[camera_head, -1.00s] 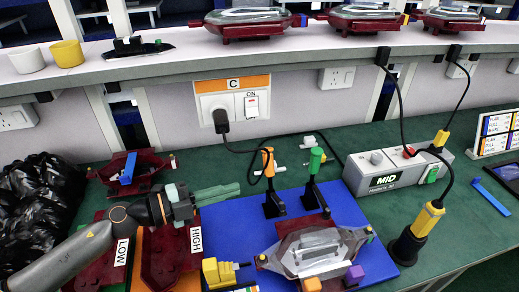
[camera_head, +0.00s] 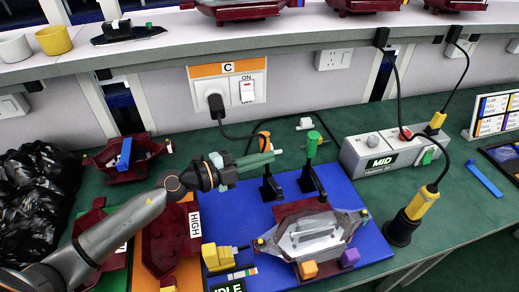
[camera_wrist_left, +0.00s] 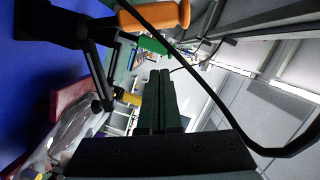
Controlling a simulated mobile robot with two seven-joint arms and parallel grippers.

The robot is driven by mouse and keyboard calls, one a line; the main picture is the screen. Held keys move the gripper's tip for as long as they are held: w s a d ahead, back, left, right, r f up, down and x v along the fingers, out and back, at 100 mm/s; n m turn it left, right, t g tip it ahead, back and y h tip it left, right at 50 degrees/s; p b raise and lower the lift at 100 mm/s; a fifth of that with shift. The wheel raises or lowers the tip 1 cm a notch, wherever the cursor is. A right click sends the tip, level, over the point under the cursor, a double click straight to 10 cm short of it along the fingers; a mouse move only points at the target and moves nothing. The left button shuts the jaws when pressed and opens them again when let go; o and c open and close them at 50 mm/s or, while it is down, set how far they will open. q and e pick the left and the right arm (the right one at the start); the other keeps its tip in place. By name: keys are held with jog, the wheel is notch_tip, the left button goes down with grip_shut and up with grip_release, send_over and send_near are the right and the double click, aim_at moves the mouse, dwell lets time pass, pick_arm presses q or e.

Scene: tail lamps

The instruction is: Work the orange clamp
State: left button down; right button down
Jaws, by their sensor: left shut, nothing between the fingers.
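The orange clamp has an upright orange handle (camera_head: 264,142) on a black base, at the back left of the blue board (camera_head: 345,192). Its handle also shows large at the top of the left wrist view (camera_wrist_left: 155,15). My left gripper (camera_head: 278,154) is shut and empty, its fingertips overlapping the lower part of the handle in the head view. Whether they touch it I cannot tell. In the left wrist view the shut fingers (camera_wrist_left: 162,75) point past the handle, which appears to one side. My right gripper is not in view.
A green-handled clamp (camera_head: 313,143) stands just right of the orange one. A tail lamp (camera_head: 312,234) sits in a dark red holder on the board. A black cable (camera_wrist_left: 220,90) crosses near the fingers in the wrist view. A grey MID box (camera_head: 378,163) stands behind right.

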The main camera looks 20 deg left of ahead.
pick_arm(q)
jog(key=w, duration=0.1)
jog(key=w+a+f+b, duration=0.1)
jog(key=w+a+b, duration=0.1)
jog(key=shift+w+f, duration=0.1)
jog(key=shift+f, duration=0.25)
jog(key=shift+w+a+n+p, duration=0.15)
jog(key=shift+w+n+p, duration=0.15)
jog(key=shift+p, duration=0.4)
